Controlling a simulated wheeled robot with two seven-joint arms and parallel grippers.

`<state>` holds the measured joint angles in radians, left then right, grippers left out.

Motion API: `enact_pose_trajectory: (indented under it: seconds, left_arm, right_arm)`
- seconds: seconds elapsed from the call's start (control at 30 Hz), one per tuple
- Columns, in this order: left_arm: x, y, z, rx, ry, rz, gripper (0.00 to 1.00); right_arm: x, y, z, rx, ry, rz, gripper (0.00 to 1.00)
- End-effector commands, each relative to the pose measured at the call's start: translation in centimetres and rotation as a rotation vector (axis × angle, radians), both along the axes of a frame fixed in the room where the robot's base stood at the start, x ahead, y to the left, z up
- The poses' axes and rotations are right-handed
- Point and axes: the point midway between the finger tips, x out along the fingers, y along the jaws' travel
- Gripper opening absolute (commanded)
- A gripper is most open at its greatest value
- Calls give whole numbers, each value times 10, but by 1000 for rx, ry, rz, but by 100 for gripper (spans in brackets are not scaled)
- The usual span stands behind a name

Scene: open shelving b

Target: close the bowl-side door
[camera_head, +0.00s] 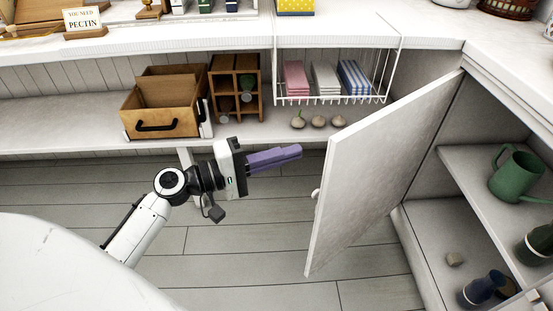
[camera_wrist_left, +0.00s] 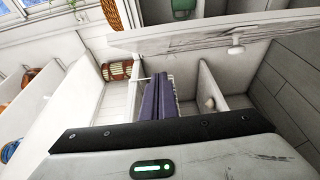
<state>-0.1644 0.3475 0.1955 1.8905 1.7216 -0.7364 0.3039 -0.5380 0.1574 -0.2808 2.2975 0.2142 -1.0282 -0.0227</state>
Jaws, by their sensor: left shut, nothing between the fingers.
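A white cabinet door (camera_head: 380,165) stands open at the right in the head view, swung out over the floor. Its small round knob (camera_head: 316,194) is on the edge nearer my left arm. In the left wrist view, a pale panel with a knob (camera_wrist_left: 236,42) crosses the top; it looks like this door. My left gripper (camera_head: 300,151) has purple fingers, shut and empty, pointing right toward the door. A visible gap separates the fingertips from the door's edge. The fingers also show in the left wrist view (camera_wrist_left: 158,98). My right gripper is not in view.
A wooden drawer box (camera_head: 160,105), a wooden rack (camera_head: 236,85) and a wire basket (camera_head: 330,99) line the back shelf. The grey floor (camera_head: 240,240) below the gripper is clear.

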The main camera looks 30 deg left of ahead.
Motion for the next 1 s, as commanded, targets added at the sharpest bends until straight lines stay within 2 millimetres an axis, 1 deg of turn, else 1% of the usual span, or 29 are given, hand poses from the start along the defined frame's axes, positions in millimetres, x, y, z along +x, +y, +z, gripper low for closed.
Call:
enact_pose_trajectory:
  seconds: [0.03, 0.1, 0.2, 0.23, 0.3, 0.4, 0.5, 0.9, 0.97, 1.0]
  left_arm:
    - [10, -7, 1, -2, -4, -1, 0]
    - [23, -17, 1, -1, -3, 0, 0]
    - [39, -29, 1, -2, -2, 0, 0]
    - [40, -33, 0, 0, -2, 0, 0]
    - [32, -44, -1, -1, 2, -1, 0]
    - [27, -55, -1, 0, 1, 1, 0]
    - [24, -62, -1, 1, 1, 1, 0]
    - [23, -65, -1, 1, 0, 2, 0]
    - [22, -68, -1, 0, 1, 3, 0]
    - [22, -73, 0, -2, 4, 5, 0]
  right_arm:
    - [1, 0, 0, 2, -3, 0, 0]
    - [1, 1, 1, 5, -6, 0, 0]
    - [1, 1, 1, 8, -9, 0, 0]
    - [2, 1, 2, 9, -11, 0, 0]
    - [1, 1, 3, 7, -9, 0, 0]
    - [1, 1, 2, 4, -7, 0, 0]
    - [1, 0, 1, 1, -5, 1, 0]
    - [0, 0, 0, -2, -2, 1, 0]
    - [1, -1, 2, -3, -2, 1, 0]
    - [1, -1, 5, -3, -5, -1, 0]
